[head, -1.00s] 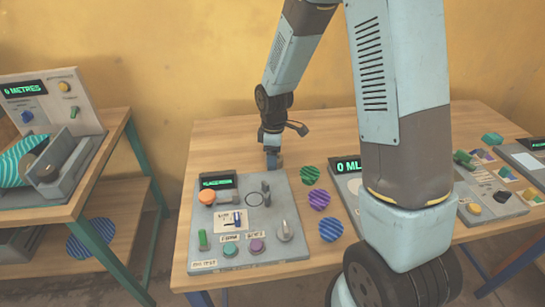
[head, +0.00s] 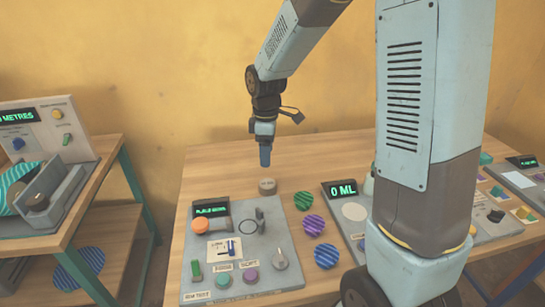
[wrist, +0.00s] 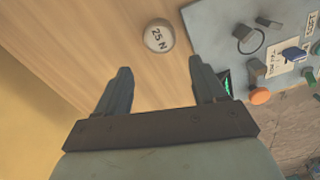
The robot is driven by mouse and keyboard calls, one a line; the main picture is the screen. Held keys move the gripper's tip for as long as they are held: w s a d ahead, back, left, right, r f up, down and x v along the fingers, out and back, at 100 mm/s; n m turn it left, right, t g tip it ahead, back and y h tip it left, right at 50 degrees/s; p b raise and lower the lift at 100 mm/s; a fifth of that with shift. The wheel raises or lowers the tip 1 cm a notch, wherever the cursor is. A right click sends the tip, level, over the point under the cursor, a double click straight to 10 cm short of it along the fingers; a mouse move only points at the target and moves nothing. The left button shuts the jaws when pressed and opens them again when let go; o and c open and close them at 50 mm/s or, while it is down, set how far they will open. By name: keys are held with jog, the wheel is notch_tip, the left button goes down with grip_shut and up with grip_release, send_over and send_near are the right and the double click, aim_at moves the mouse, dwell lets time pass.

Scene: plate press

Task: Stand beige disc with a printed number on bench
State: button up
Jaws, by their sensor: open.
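The beige disc (head: 267,186) rests on the wooden bench (head: 330,150), just behind the grey press panel. In the wrist view the beige disc (wrist: 159,36) shows its round top face with the printed mark "25 N". It lies beyond my fingertips, apart from them. My gripper (head: 265,155) hangs above the disc in the head view, pointing down with a gap between them. In the wrist view my gripper (wrist: 163,78) has its two fingers spread, with nothing between them.
The grey press panel (head: 285,265) with knobs, buttons and a lit display stands in front of the disc. Green, purple and blue striped discs (head: 313,225) lie to its right. Bare bench lies behind and left of the disc.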

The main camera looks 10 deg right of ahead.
jog(key=s+d+r+m+t, duration=0.3)
jog(key=s+d+r+m, duration=0.5)
jog(key=r, duration=0.4)
jog(key=s+d+r+m+t, duration=0.1)
jog(key=s+d+r+m, duration=0.1)
jog(key=s, duration=0.5)
jog(key=s+d+r+m+t, duration=0.1)
jog(key=s+d+r+m, duration=0.1)
jog(key=s+r+m, duration=0.2)
jog(key=s+m, duration=0.1)
jog(key=s, duration=0.2)
jog(key=shift+s+d+t, duration=0.3)
jog(key=shift+s+d, duration=0.05)
jog(key=shift+s, duration=0.05)
